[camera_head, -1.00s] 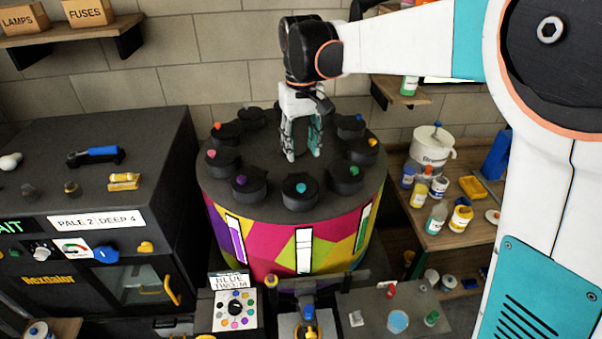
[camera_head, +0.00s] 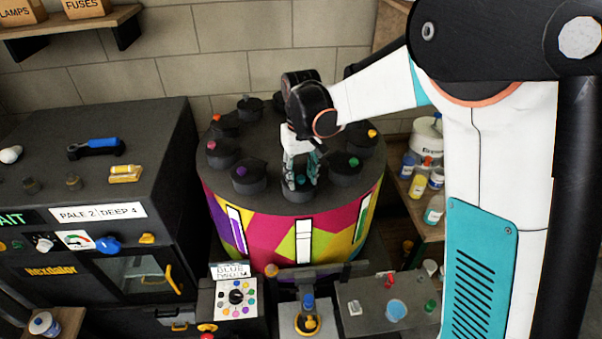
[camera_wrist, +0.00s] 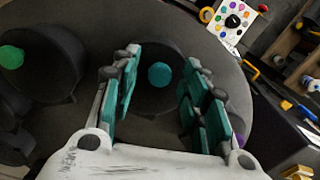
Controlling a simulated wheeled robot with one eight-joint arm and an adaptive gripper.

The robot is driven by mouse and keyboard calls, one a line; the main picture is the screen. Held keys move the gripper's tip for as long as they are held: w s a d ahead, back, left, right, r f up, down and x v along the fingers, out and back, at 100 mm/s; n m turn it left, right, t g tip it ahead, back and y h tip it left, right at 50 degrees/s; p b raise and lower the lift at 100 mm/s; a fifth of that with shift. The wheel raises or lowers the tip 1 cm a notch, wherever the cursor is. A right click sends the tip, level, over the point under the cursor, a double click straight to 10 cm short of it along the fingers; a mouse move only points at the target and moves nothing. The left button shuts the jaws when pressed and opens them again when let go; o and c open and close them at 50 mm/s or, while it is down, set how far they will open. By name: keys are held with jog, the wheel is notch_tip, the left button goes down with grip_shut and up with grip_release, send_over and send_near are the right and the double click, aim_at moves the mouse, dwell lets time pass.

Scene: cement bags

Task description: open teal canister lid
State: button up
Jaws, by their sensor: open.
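The teal canister lid is black with a teal knob (camera_wrist: 160,75) in the wrist view. Its canister (camera_head: 297,191) stands at the front of a round, colourful drum (camera_head: 275,240) in the head view, partly hidden by my gripper. My gripper (camera_head: 299,184) points down over this canister. In the wrist view my gripper (camera_wrist: 160,85) is open, with a finger on each side of the teal knob and clear space to it. I cannot tell how far the fingertips are above the lid.
Neighbouring black canisters ring the drum top: a purple-knobbed one (camera_head: 248,178) at left and a green-knobbed one (camera_head: 346,168) at right. A dark machine (camera_head: 95,200) stands left. A dial panel (camera_head: 236,297) and a bottle stand (camera_head: 309,322) are in front.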

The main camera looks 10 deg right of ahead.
grip_shut()
jog(key=shift+w+r, duration=0.1)
jog(key=shift+r, duration=0.05)
